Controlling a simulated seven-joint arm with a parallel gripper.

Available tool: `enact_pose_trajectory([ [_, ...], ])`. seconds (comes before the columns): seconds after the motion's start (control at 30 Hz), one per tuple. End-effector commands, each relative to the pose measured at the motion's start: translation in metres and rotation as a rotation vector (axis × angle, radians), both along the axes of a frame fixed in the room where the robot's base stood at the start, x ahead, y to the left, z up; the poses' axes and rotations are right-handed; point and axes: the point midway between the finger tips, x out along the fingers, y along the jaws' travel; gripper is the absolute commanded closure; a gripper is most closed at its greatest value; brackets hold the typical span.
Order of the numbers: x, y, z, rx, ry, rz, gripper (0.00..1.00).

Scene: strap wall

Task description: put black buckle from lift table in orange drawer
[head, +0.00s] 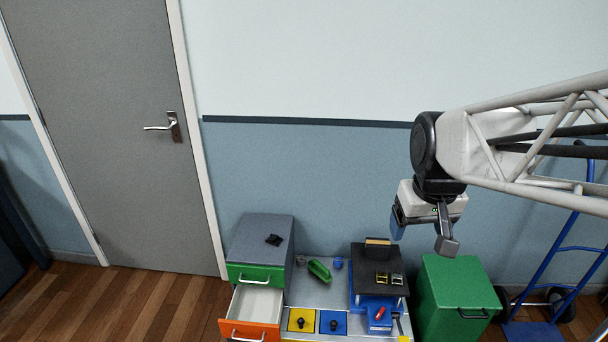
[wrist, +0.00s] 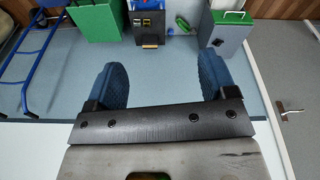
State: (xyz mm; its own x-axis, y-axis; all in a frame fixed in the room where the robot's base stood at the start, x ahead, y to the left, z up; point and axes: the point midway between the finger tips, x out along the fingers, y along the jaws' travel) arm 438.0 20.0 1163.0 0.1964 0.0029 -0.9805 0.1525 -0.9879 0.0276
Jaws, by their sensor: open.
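The lift table (head: 361,258) has a black top on a blue base. A yellow-framed piece (head: 382,279) and a pale-framed piece (head: 397,280) lie on it, both with dark middles; I cannot tell whether either is the black buckle. A small black piece, buckle-like (head: 274,240), lies on the grey cabinet's top. The orange drawer (head: 249,332) is pulled out below a shut green drawer (head: 248,274), and its visible inside is empty. My gripper (head: 422,233) is open and empty, high above the right side of the lift table. In the wrist view its blue fingers (wrist: 160,82) are wide apart.
A green lidded bin (head: 449,290) and a blue hand truck (head: 560,275) stand right of the lift table. A green object (head: 319,270) lies between cabinet and lift table. Yellow (head: 301,320) and blue (head: 333,322) panels with black knobs are in front.

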Motion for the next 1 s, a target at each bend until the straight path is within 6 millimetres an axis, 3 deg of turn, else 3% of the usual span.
enact_pose_trajectory([
  [0.57, 0.128, 0.04, -0.008, -0.022, 0.035, 0.171, 0.22],
  [1.0, 0.223, 0.079, -0.037, -0.038, 0.058, 0.301, 0.22],
])
